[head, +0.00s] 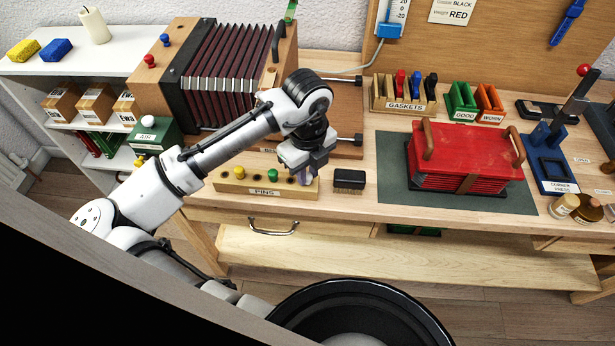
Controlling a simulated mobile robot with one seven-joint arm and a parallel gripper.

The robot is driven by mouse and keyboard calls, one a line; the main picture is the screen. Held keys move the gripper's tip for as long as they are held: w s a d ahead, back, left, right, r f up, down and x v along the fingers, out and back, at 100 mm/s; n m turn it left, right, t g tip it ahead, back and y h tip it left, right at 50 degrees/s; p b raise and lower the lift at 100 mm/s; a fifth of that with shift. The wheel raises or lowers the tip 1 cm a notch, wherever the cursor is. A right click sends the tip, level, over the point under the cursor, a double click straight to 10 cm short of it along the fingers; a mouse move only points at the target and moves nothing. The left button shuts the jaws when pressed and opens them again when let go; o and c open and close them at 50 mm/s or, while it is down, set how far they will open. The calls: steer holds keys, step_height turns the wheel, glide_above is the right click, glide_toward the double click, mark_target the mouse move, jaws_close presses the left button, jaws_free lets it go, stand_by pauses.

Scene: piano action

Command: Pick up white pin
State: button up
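The wooden pin block (232,186) labelled PINS stands near the bench's front edge. A yellow pin (239,172) and a green pin (272,175) stand upright in it, with dark empty-looking holes between and beside them. My gripper (303,178) points down over the right end of the block. Its fingers are small and partly hidden by its own body, so I cannot tell whether they are open or shut. I cannot make out a white pin; the gripper covers the right end of the block.
A black brush-like block (349,180) stands just right of the pin block. A red bellows (465,155) lies on a dark mat (400,190) farther right. A large accordion-like bellows (225,75) and the gaskets rack (403,98) stand behind. A green AIR box (155,137) is at left.

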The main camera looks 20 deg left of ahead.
jaws_close()
